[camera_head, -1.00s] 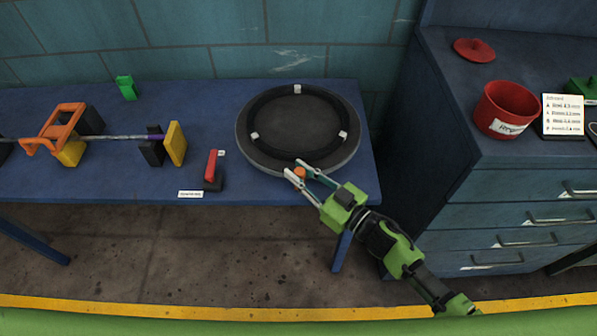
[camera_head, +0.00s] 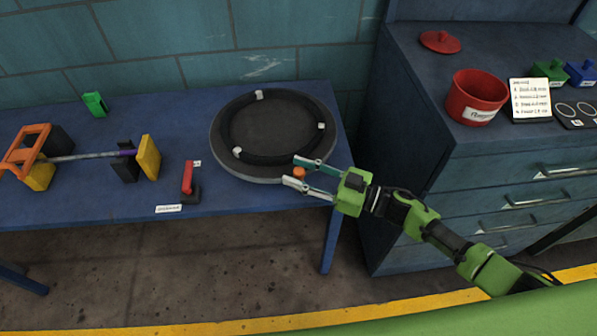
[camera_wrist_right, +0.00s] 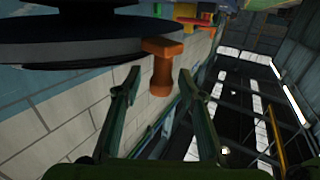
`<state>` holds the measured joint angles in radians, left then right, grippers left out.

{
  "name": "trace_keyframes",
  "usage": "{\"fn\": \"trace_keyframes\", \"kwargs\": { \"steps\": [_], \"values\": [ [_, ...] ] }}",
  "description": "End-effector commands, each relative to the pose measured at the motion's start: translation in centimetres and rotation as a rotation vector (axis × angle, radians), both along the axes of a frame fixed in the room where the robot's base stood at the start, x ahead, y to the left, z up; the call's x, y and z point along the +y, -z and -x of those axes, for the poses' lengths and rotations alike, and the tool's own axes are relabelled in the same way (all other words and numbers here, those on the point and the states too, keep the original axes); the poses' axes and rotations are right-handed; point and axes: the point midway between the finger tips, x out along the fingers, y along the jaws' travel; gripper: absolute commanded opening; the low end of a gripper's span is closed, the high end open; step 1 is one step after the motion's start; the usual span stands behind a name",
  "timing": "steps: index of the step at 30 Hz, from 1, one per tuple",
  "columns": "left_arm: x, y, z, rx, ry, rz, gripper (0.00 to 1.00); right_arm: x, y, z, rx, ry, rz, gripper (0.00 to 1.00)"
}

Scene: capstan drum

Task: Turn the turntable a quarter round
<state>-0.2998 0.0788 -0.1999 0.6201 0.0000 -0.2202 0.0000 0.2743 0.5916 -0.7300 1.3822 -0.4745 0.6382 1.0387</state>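The turntable (camera_head: 272,128) is a round dark disc with a grey rim and white marks, on the blue table. A small orange knob (camera_head: 299,172) sits at its front-right rim. In the right wrist view the knob (camera_wrist_right: 161,70) hangs below the dark disc's edge (camera_wrist_right: 90,48). My right gripper (camera_head: 302,172) reaches in from the right, its two fingers on either side of the knob. The right wrist view shows the fingers (camera_wrist_right: 158,80) apart, with gaps between them and the knob. My left gripper is not in view.
Left of the turntable on the table (camera_head: 90,205) stand a red lever (camera_head: 188,178), a yellow block (camera_head: 149,157), and an orange bracket (camera_head: 25,150) with a rod. A drawer cabinet (camera_head: 500,170) stands close on the right, with a red pot (camera_head: 475,97) on top.

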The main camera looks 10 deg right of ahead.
Motion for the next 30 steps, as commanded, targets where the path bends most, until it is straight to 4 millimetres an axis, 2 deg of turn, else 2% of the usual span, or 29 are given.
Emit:
{"fn": "trace_keyframes", "kwargs": {
  "steps": [7, 11, 24, 30],
  "values": [
    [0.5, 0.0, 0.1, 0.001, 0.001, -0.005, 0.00, 0.0, 0.0, 0.1, 0.000, -0.001, 0.000, 0.36],
    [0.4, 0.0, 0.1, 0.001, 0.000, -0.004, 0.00, -0.9, 0.1, 0.6, 0.000, 0.000, 0.001, 0.36],
    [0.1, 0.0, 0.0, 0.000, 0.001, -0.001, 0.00, -8.4, 0.1, 4.9, 0.001, 0.000, 0.003, 0.36],
    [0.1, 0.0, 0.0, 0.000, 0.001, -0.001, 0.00, -10.2, 0.0, 5.9, 0.001, -0.001, 0.001, 0.36]
  ]
}}
